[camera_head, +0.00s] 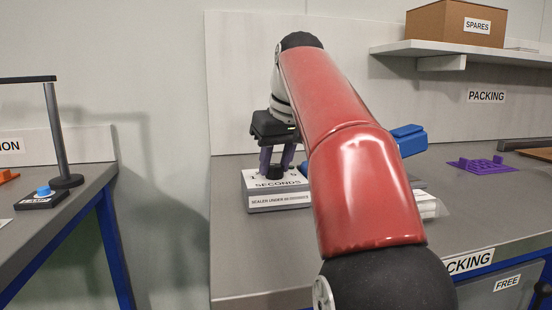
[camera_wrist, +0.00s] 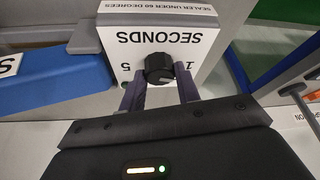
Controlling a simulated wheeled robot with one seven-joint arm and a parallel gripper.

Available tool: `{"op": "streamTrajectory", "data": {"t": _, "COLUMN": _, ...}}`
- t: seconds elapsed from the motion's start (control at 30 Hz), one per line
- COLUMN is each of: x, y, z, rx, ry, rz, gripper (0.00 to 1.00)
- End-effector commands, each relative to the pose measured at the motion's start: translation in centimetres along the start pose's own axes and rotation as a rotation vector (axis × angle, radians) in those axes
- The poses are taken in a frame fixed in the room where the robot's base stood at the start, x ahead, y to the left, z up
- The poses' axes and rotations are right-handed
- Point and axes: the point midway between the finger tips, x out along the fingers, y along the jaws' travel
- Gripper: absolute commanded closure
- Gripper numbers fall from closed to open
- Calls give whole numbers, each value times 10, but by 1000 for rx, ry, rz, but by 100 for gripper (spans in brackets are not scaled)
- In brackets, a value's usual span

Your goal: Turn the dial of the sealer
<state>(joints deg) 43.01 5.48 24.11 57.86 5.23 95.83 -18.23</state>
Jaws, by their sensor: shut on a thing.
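The dial is a black ribbed knob (camera_wrist: 158,68) on the pale face of a box marked SECONDS (camera_wrist: 203,42), with 5 to its left and a 1 partly covered to its right in the wrist view. The box (camera_head: 278,200) stands on the right bench in the head view, with a strip about the sealer and 60 degrees. My gripper (camera_head: 276,166) reaches down over it, and its purple fingers (camera_wrist: 160,78) are shut on the dial, one on each side. The dial's pointer mark is too small to read.
A blue part (camera_head: 408,140) stands behind my red arm, which hides much of the bench. A purple rack (camera_head: 482,165) lies on the bench farther right. A SPARES box (camera_head: 455,24) sits on a shelf. A left bench holds a blue button (camera_head: 43,191) and a post.

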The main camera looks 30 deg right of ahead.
Motion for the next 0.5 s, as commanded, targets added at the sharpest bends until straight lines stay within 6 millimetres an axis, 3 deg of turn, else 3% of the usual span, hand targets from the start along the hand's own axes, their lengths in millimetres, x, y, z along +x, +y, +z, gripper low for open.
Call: {"op": "streamTrajectory", "data": {"t": 0.5, "x": -3, "y": -3, "z": -2, "rx": 360, "ry": -1, "rz": 150, "gripper": 91}}
